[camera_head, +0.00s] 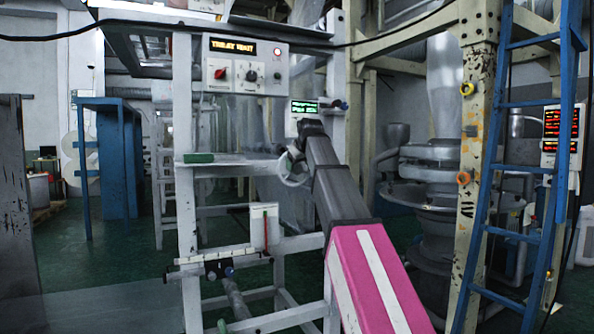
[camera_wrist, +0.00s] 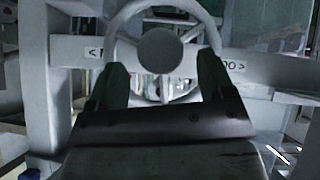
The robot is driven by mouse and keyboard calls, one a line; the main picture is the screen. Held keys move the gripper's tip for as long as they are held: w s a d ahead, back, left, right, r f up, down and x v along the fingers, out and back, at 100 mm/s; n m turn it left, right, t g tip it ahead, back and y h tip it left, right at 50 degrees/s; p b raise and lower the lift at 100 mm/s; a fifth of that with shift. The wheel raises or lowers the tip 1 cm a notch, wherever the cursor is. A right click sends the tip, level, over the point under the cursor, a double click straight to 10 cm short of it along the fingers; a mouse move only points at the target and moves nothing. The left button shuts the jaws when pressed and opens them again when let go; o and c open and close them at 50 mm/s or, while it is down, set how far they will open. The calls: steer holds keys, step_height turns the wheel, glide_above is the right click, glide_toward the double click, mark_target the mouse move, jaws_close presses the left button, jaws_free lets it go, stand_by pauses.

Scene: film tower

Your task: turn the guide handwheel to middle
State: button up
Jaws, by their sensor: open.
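The guide handwheel (camera_head: 286,169) is a pale grey wheel on the white frame, partly hidden behind my arm in the head view. In the wrist view the handwheel (camera_wrist: 116,28) shows close up, with a round grey hub in its middle. My gripper (camera_wrist: 163,78) is open, its two dark fingers apart on either side below the hub. The fingertips overlap the lower part of the wheel; I cannot tell whether they touch it. Labels with arrows sit left and right of the wheel, partly covered.
A control panel (camera_head: 245,66) with a red knob and an amber display is above on the frame. A small green screen (camera_head: 304,108) is just above my gripper. A white shelf (camera_head: 230,161) with a green block is left of the wheel. A blue ladder (camera_head: 520,160) stands right.

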mark_target(296, 168)
steer(key=shift+x, duration=1.8)
steer(key=shift+c, duration=0.2)
steer(key=c, duration=1.2)
steer(key=shift+a+n+h, duration=0.1)
steer(key=shift+n+h, duration=0.2)
steer(key=shift+s+f+n+t+h, duration=0.1)
steer(key=shift+n+t+h, duration=0.55)
steer(key=shift+h, duration=0.45)
steer(key=n+t+h, duration=0.2)
steer(key=h, duration=0.1)
steer(key=shift+n+h, duration=0.25)
steer(key=shift+h, duration=0.05)
steer(key=shift+t, duration=0.25)
